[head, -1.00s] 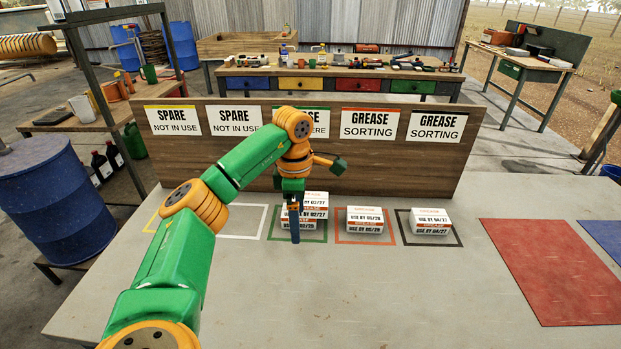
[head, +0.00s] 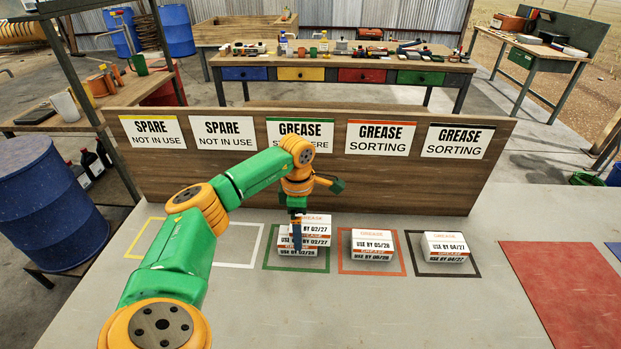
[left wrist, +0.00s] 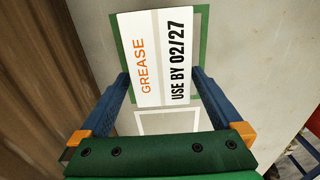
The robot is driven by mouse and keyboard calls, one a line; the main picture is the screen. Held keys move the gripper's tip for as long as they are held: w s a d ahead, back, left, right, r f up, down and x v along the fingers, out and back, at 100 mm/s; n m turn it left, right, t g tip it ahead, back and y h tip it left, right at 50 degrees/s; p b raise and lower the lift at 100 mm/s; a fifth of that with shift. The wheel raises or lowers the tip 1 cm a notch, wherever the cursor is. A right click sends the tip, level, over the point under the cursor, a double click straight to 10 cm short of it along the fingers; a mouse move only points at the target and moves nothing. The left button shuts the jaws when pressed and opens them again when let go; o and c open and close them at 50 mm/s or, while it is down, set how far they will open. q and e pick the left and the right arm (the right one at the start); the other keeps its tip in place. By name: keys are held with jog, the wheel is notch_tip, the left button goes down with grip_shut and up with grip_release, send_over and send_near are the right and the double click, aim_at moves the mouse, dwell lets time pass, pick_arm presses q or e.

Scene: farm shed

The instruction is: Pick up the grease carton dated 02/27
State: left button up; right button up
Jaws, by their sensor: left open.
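The grease carton dated 02/27 (head: 317,229) is white with an orange GREASE label. It sits on top of another carton (head: 284,246) inside the green outline at the board's foot. The lower carton's date is partly hidden. My left gripper (head: 297,238) points down at the stack and covers part of it. In the left wrist view the 02/27 label (left wrist: 160,58) faces the camera. My left gripper (left wrist: 160,80) is open there, with one blue finger on each side of the carton's near end. I cannot tell whether the fingers touch it. My right gripper is not in view.
A carton dated 05/28 (head: 371,244) sits in the orange outline and one dated 04/27 (head: 445,245) in the black outline. A wooden board (head: 480,185) with labels stands behind. The white outline (head: 250,262) is empty. A red mat (head: 570,290) lies at right.

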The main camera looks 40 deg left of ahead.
pick_arm(q)
jog(key=shift+s+d+r, duration=0.1)
jog(key=shift+r, duration=0.05)
jog(key=c, duration=1.2)
jog(key=shift+c, duration=0.9)
